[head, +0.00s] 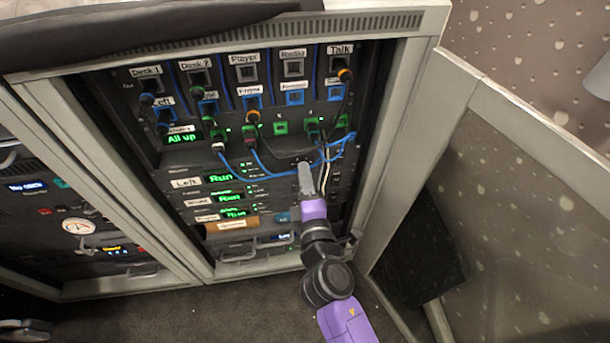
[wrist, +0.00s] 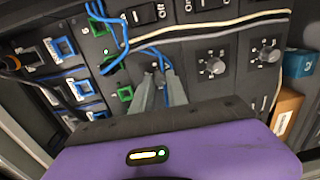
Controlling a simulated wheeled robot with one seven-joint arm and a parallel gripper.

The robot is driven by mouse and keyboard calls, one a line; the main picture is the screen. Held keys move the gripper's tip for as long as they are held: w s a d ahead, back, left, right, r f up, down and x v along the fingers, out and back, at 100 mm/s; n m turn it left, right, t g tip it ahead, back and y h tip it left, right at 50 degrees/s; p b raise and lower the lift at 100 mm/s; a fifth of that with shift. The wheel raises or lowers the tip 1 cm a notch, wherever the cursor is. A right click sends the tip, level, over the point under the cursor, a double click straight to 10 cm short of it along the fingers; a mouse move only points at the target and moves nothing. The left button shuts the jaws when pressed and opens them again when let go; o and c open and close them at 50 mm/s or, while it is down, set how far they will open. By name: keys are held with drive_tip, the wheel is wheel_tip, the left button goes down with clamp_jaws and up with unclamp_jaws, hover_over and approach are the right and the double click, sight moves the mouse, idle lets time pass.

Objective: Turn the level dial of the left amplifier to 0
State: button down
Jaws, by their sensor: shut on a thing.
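The left amplifier (head: 185,183) is the top of three stacked rows in the rack, labelled Left, with a green display reading Run (head: 220,178). My gripper (head: 302,166) is at the right part of this row. In the wrist view my gripper (wrist: 160,72) has its two fingers close together against the panel, shut on the level dial there. The fingers hide nearly all of that dial, so its pointer and setting cannot be read. Two similar dials, the nearer (wrist: 213,66) and the farther (wrist: 267,54), show uncovered on the neighbouring rows.
Blue cables (head: 262,165) and pale cables (wrist: 215,28) hang across the panel close to my gripper. A patch panel with several sockets (head: 250,100) is above. An open rack door (head: 500,180) stands at the right. A cardboard box (wrist: 286,110) sits below the amplifiers.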

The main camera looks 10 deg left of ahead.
drive_tip(key=shift+f, duration=0.1)
drive_tip(key=c, duration=1.3)
unclamp_jaws()
drive_tip(key=shift+v, duration=3.9)
drive_tip(key=shift+a, duration=0.1)
